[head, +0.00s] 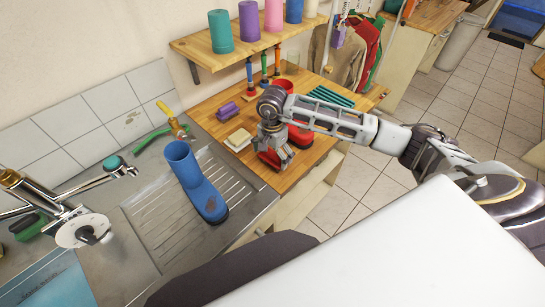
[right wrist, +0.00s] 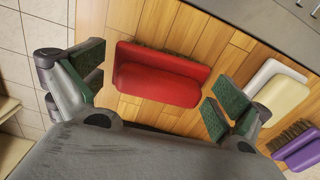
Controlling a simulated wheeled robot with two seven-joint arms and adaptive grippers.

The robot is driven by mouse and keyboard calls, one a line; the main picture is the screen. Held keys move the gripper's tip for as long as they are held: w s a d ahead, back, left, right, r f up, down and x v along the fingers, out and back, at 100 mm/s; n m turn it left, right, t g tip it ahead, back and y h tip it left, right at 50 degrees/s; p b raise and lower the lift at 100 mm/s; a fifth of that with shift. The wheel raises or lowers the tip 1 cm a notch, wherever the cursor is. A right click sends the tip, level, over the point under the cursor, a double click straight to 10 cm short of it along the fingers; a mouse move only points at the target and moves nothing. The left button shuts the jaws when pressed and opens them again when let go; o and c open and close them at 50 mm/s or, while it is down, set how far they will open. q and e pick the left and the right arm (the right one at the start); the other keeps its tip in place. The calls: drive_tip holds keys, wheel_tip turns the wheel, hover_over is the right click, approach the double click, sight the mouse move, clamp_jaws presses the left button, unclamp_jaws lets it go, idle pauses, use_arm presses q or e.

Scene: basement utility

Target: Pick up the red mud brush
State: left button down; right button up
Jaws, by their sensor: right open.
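The red mud brush (right wrist: 158,75) lies on the wooden counter in the right wrist view, with dark bristles showing along its edge. My right gripper (right wrist: 155,95) is open, with one green-padded finger on each side of the brush and visible gaps between pads and brush. In the head view the right gripper (head: 274,158) is low over the counter, and part of the red brush (head: 268,158) shows at its fingers; the rest is hidden. My left gripper is not in view.
Cream (head: 238,140) and purple (head: 228,111) brushes lie left of the right gripper. Another red object (head: 300,138) is partly hidden behind it. A blue boot (head: 190,175) stands on the metal drainer. The wooden counter (head: 204,112) has bare patches; its front edge is close by.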

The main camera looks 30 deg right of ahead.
sight(273, 151)
drive_tip(key=shift+f, duration=0.5)
drive_tip(key=c, duration=0.8)
drive_tip(key=shift+r, duration=0.2)
drive_tip(key=shift+r+b, duration=0.9)
drive_tip(key=shift+r, duration=3.95)
drive_tip(key=o, duration=0.5)
drive_tip(key=shift+c, duration=0.2)
drive_tip(key=c, duration=0.3)
drive_tip(key=shift+c, duration=0.2)
